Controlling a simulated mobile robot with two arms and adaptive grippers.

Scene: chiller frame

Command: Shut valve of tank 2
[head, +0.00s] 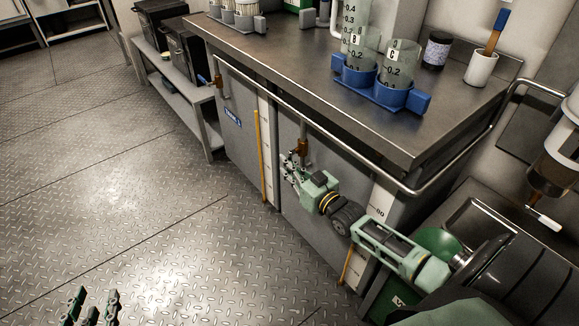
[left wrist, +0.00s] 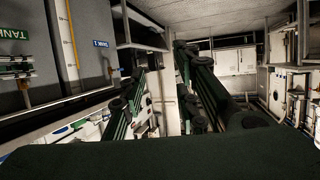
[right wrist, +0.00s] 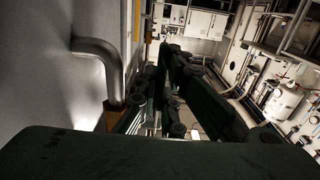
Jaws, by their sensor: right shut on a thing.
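The tank 2 valve shows as a brass body (head: 303,147) under a pipe on the grey tank front (head: 290,205). My right gripper (head: 291,166) is at this valve, shut on its handle, which the fingers hide. The brass body also shows in the right wrist view (right wrist: 115,106), at the end of a bent steel pipe, beside the fingers. My left gripper (head: 93,306) is low over the floor at the bottom left, far from the valve. Its fingers look apart and empty, also in the left wrist view (left wrist: 155,108).
The tank 1 valve with a blue handle (head: 203,80) and a blue label (head: 233,118) are farther left. A metal rail (head: 340,145) runs along the bench edge above my right arm. Beakers in a blue holder (head: 385,92) stand on the bench. The floor (head: 130,200) is clear.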

